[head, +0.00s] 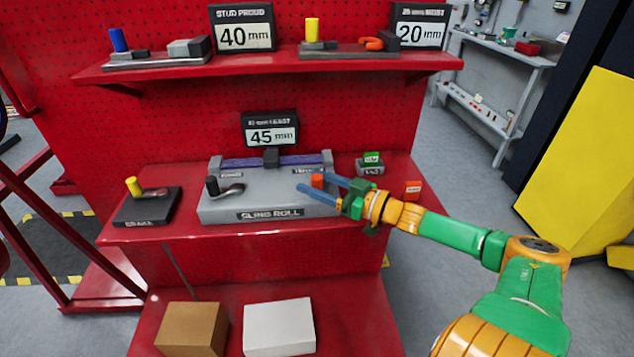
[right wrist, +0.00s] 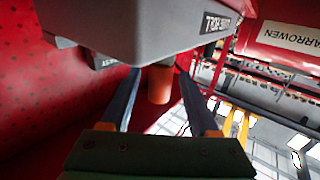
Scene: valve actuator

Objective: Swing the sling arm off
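A grey box labelled SLING ROLL (head: 270,212) sits on the middle red shelf. It carries a dark-knobbed lever (head: 212,187) at its left and an upright orange-red peg (head: 318,180) at its right. I cannot tell which part is the sling arm. My right gripper (head: 313,182) reaches in from the right with its blue fingers open around the peg. In the right wrist view the orange peg (right wrist: 160,85) stands between the two fingers, with a gap visible on each side. My left gripper is not in view.
A BRAKE box (head: 150,208) with a yellow knob is left of the grey box. A 45 mm display (head: 270,130) stands behind it. A small green-topped block (head: 371,162) and a red block (head: 412,189) are near my right arm. Brown (head: 190,330) and white (head: 279,328) boxes lie below.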

